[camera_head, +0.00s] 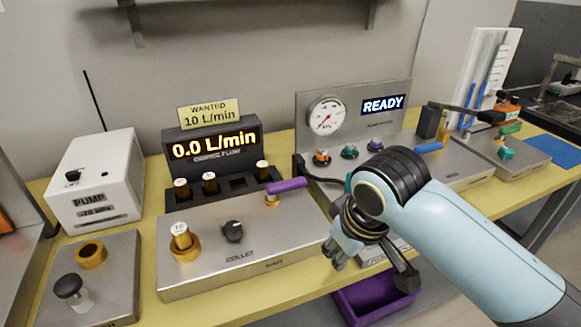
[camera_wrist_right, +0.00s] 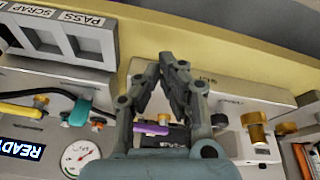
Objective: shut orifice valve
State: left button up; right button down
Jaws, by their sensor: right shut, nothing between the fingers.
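A purple lever handle (camera_head: 288,185) sits on a brass stem at the back right of the steel flow unit (camera_head: 245,265). I take it for the orifice valve; its label is not readable. It points to the right, roughly along the unit's back edge. It also shows in the right wrist view (camera_wrist_right: 150,128), partly behind my fingers. My right gripper (camera_head: 337,255) is shut and empty, in front of and right of the lever, apart from it in the head view. Its fingertips meet in the wrist view (camera_wrist_right: 168,68). My left gripper is not in view.
A display (camera_head: 213,144) reads 0.0 L/min under a card saying 10 L/min. Brass pieces and a black knob (camera_head: 232,231) stand on the flow unit. A gauge panel (camera_head: 350,100) reads READY. A purple bin (camera_head: 375,300) is below the table edge.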

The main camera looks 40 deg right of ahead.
aim_at(287, 188)
jog(key=w+d+r+m, duration=0.1)
jog(key=w+d+r, duration=0.1)
jog(key=w, duration=0.6)
jog(key=w+d+r+m, duration=0.1)
jog(key=w+d+r, duration=0.1)
jog(key=w+r, duration=0.3)
jog(key=w+d+r+m, duration=0.1)
jog(key=w+d+r, duration=0.1)
jog(key=w, duration=1)
jog(key=shift+d+r+p, duration=0.35)
jog(key=shift+d+r, duration=0.05)
jog(key=shift+r, duration=0.5)
jog(key=b+x, duration=0.1)
jog(key=x, duration=0.8)
jog(key=shift+w+f, duration=0.2)
jog(key=shift+f, duration=0.1)
jog(key=s+p, duration=0.1)
jog(key=s, duration=0.1)
jog(key=shift+s+a+p, duration=0.35)
jog(key=shift+s+a, duration=0.15)
jog(key=shift+s, duration=0.35)
jog(key=shift+f, duration=0.1)
